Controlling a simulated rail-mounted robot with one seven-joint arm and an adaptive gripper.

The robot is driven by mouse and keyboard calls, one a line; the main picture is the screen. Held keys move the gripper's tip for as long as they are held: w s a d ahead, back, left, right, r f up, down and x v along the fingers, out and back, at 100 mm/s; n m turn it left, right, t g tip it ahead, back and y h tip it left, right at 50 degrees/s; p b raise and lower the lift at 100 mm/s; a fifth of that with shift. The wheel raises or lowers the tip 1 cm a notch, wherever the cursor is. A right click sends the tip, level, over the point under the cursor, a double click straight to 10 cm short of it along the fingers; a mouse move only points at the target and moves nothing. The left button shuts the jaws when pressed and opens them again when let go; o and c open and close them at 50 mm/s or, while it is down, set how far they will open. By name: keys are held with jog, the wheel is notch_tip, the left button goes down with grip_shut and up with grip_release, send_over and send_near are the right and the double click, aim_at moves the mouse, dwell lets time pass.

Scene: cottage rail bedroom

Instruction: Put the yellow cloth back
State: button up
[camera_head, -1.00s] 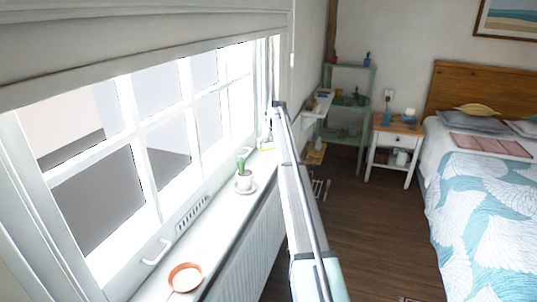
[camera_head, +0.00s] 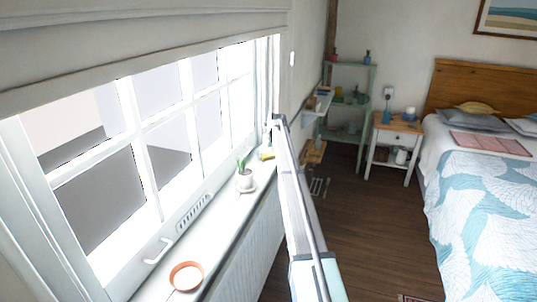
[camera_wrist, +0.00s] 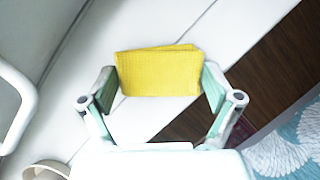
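The yellow cloth (camera_wrist: 160,72) is a folded, roughly rectangular piece, and in the wrist view it lies over the white window sill (camera_wrist: 150,115). In the head view the cloth (camera_head: 266,154) shows as a small yellow patch at the far end of the sill, beyond the potted plant. My gripper (camera_wrist: 160,82) is open, with one finger on each side of the cloth. I cannot tell whether the fingertips touch its edges. In the head view my gripper is mostly hidden around the far end of my arm.
A potted plant (camera_head: 245,181) and an orange dish (camera_head: 186,276) stand on the sill. A window handle (camera_head: 158,251) juts out above it. A green shelf (camera_head: 351,95), a nightstand (camera_head: 393,142) and a bed (camera_head: 480,200) stand to the right. The wooden floor (camera_head: 370,235) is mostly clear.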

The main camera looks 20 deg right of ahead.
jog(key=shift+r, duration=0.1)
dwell(0.3)
jog(key=b+v, duration=0.2)
jog(key=v, duration=1)
